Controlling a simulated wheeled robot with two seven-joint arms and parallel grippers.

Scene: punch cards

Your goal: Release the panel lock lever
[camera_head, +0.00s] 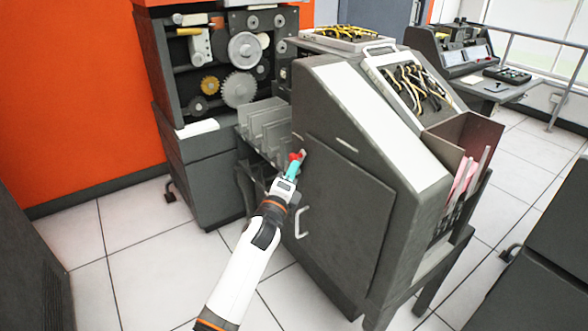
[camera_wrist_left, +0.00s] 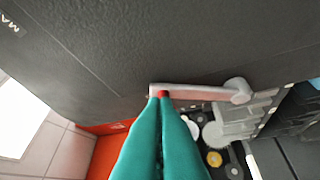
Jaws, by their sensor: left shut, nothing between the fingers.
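The lock lever (camera_wrist_left: 200,92) is a pale grey bar with a round pivot end at the right in the left wrist view. It lies across the dark side of the cabinet. In the head view a small part of the lever (camera_head: 303,152) shows at the upper left edge of the dark panel (camera_head: 345,220). My left gripper (camera_head: 293,167) is shut, and its teal fingertips (camera_wrist_left: 162,97) are at the lever's left end. Something red shows at the tips; whether they touch the lever is unclear. My right gripper is not in view.
The panel has a pale handle (camera_head: 302,222). Left of the cabinet stands a machine with gears (camera_head: 240,88), with metal card racks (camera_head: 268,128) between them. A tray of pliers (camera_head: 415,85) lies on top. The tiled floor (camera_head: 150,270) at left is clear.

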